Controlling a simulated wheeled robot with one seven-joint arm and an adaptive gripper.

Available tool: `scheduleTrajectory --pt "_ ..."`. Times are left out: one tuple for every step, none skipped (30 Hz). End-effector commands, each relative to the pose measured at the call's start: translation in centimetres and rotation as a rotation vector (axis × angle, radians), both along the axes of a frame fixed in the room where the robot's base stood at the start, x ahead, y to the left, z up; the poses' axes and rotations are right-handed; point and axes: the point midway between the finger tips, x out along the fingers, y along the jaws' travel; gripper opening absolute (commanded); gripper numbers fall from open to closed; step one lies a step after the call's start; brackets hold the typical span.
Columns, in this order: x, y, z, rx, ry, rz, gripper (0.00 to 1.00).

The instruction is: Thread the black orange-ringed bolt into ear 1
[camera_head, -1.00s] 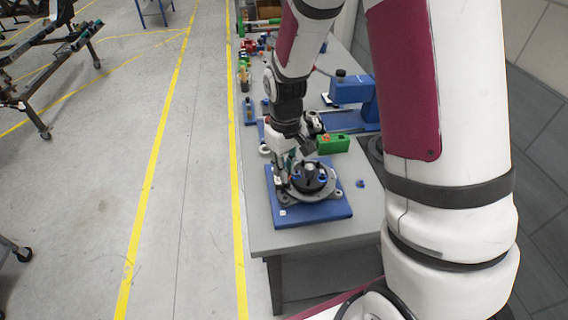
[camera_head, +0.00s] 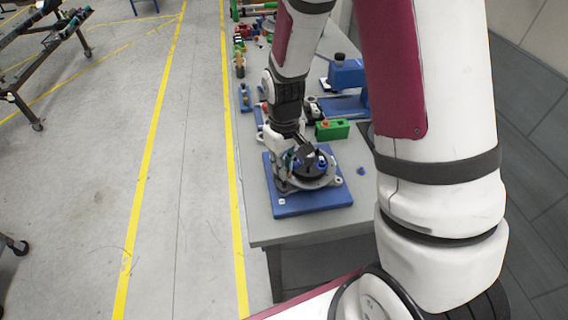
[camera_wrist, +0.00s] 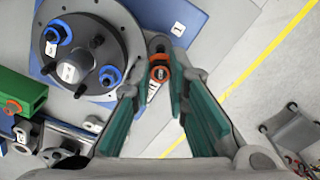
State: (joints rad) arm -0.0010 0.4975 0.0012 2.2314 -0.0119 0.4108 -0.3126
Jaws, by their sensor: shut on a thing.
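The black orange-ringed bolt (camera_wrist: 160,73) is between the tips of my gripper's teal fingers (camera_wrist: 161,80) in the wrist view. The gripper is shut on it. A grey ear (camera_wrist: 159,45) of the round fixture is just beyond the bolt, beside a small white label (camera_wrist: 178,29) whose mark I cannot read surely. I cannot tell whether the bolt's lower end is in the ear's hole. In the head view my gripper (camera_head: 283,183) is low at the left side of the round fixture (camera_head: 322,181), and the bolt is hidden there.
The fixture stands on a blue plate (camera_head: 310,205) near the table's front end. Its dark disc (camera_wrist: 87,50) carries blue-ringed bolts (camera_wrist: 57,34) and a central post (camera_wrist: 75,73). A green block (camera_head: 332,130) with an orange ring is behind. The bare table front (camera_head: 300,230) is clear.

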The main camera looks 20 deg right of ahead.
Motion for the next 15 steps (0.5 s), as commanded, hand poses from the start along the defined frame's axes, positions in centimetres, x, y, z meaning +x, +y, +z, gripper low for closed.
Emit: scheduleTrajectory --pt "0.0 0.0 0.0 0.000 0.000 0.000 0.00" --pt "0.0 0.0 0.0 0.000 0.000 0.000 0.00" --pt "0.0 0.0 0.0 0.000 0.000 0.000 0.00" --pt "0.0 0.0 0.0 0.000 0.000 0.000 0.00" --pt "0.0 0.0 -0.1 0.000 0.000 0.000 0.00" --pt "0.0 0.0 -0.2 0.000 0.000 0.000 0.00" --pt "0.0 0.0 -0.2 0.000 0.000 0.000 0.00" --pt "0.0 0.0 -0.3 0.000 0.000 0.000 0.00" --pt "0.0 0.0 -0.5 0.000 0.001 0.000 0.00" --pt "0.0 0.0 -0.6 0.000 0.001 0.000 0.00" --pt "0.0 0.0 -0.7 0.000 0.001 0.000 0.00" --pt "0.0 0.0 -0.8 0.000 0.001 0.000 0.00" --pt "0.0 0.0 -0.9 0.000 0.001 -0.001 0.00" --pt "0.0 0.0 -1.0 0.000 0.001 0.000 0.00" --pt "0.0 0.0 -1.2 0.000 0.001 -0.001 0.00"
